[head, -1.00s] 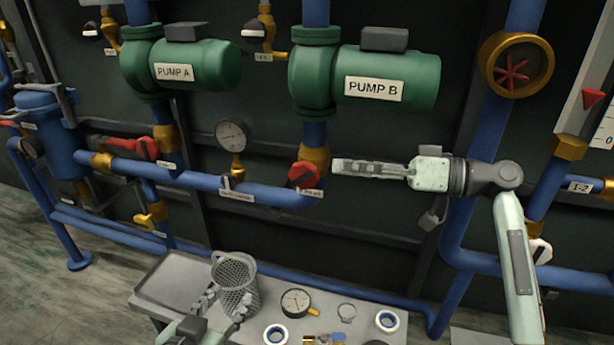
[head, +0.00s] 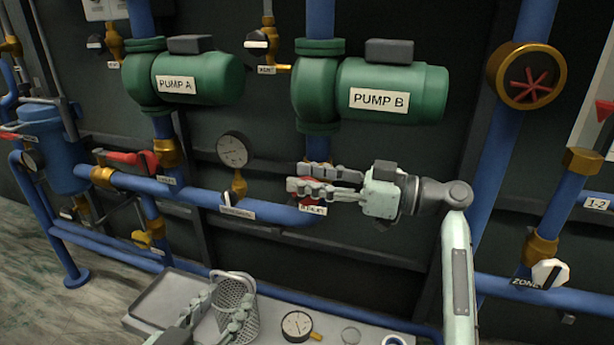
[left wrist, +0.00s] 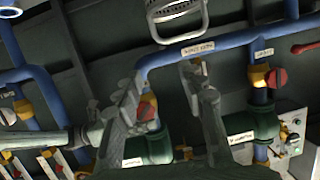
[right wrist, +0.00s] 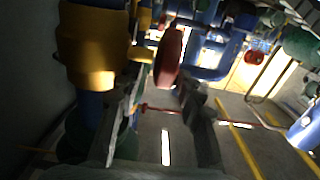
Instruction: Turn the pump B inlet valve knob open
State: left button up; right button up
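The pump B inlet valve knob (head: 309,186) is red and sits on the vertical pipe below the green pump B (head: 392,92). My right gripper (head: 292,183) is open in the head view, its fingers spread in front of the knob and partly hiding it. In the right wrist view, the red knob (right wrist: 170,58) shows edge-on between the fingertips (right wrist: 160,88), beside a brass fitting; contact cannot be told. My left gripper (head: 220,296) is low by the bench, with spread fingers in front of a wire basket. In the left wrist view its fingers (left wrist: 162,75) are open and empty.
Pump A (head: 198,78) and its red-handled valve (head: 135,158) are to the left. A pressure gauge (head: 233,151) stands on the horizontal pipe left of the knob. A bench below holds the wire basket (head: 246,284) and a loose gauge (head: 297,325).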

jog(key=shift+a, duration=0.2)
jog(key=shift+c, duration=0.5)
grip_shut()
pick_arm(q)
jog(key=shift+f, duration=0.1)
pick_arm(e)
jog(key=shift+w+a+r+g+h+p, duration=0.1)
jog(key=shift+g+h+p, duration=0.1)
jog(key=shift+h+p, duration=0.4)
jog(key=shift+w+a+r+g+h+p, duration=0.1)
jog(key=shift+g+h+p, duration=0.1)
jog(key=shift+h+p, duration=0.35)
jog(key=h+p, duration=0.1)
jog(key=p, duration=0.2)
jog(key=shift+a+f+g+h, duration=0.25)
jog(key=shift+f+g+h, duration=0.05)
jog(key=shift+h, duration=0.05)
pick_arm(q)
jog(key=s+a+f+n+g+y, duration=0.2)
jog(key=s+a+f+g+y, duration=0.3)
jog(key=s+a+f+g, duration=0.6)
jog(key=s+a+f, duration=0.2)
jog(key=a+f, duration=0.1)
jog(key=shift+s+a+y, duration=0.25)
jog(key=shift+a+y, duration=0.05)
jog(key=shift+r, duration=0.1)
